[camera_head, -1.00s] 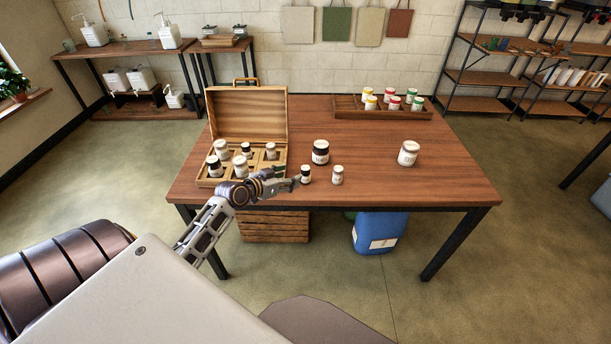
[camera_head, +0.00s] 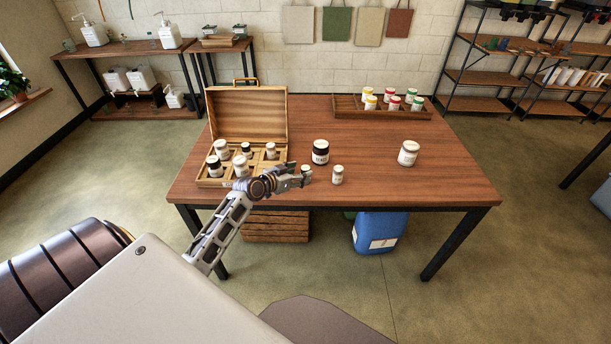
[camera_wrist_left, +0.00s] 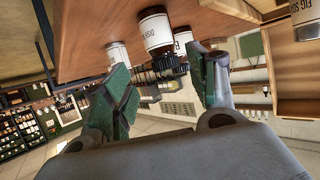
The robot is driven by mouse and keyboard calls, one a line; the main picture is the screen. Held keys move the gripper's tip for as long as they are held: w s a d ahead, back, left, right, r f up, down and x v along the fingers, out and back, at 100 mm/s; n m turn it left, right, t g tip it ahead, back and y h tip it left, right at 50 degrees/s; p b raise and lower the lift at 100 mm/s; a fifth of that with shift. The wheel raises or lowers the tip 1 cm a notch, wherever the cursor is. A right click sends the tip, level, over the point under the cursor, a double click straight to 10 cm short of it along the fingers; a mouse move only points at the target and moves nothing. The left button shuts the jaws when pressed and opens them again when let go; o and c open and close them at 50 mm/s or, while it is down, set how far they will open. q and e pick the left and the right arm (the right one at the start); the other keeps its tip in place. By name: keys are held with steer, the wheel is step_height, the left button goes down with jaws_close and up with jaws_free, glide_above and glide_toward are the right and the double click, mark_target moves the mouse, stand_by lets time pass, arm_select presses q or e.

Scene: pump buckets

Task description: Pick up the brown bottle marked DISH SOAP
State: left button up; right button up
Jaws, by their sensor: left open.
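A small dark bottle with a white label (camera_head: 306,168) stands near the table's front edge, mostly hidden behind my left gripper (camera_head: 298,176) in the head view. In the left wrist view, which is turned nearly upside down, a labelled bottle (camera_wrist_left: 155,33) lies ahead, between the directions of the two green-padded fingers. My left gripper (camera_wrist_left: 158,75) is open there, its fingers apart and nothing clamped. The label is too small or too oblique to read for certain. My right gripper is not in view.
A small pale bottle (camera_head: 337,175) stands just right of the fingertips. A dark jar (camera_head: 320,152) and a white jar (camera_head: 408,153) stand farther back. An open wooden box (camera_head: 245,110) with several bottles is at left. A rack (camera_head: 345,112) of jars stands behind.

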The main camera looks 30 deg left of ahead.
mark_target(304, 169)
arm_select(q)
steer(key=shift+w, duration=0.15)
steer(key=shift+w+a+f, duration=0.1)
steer(key=shift+w+f, duration=0.05)
steer(key=shift+w, duration=0.55)
steer(key=shift+w+f, duration=0.1)
steer(key=shift+w, duration=0.55)
steer(key=shift+x, duration=1.15)
steer(key=c, duration=1.1)
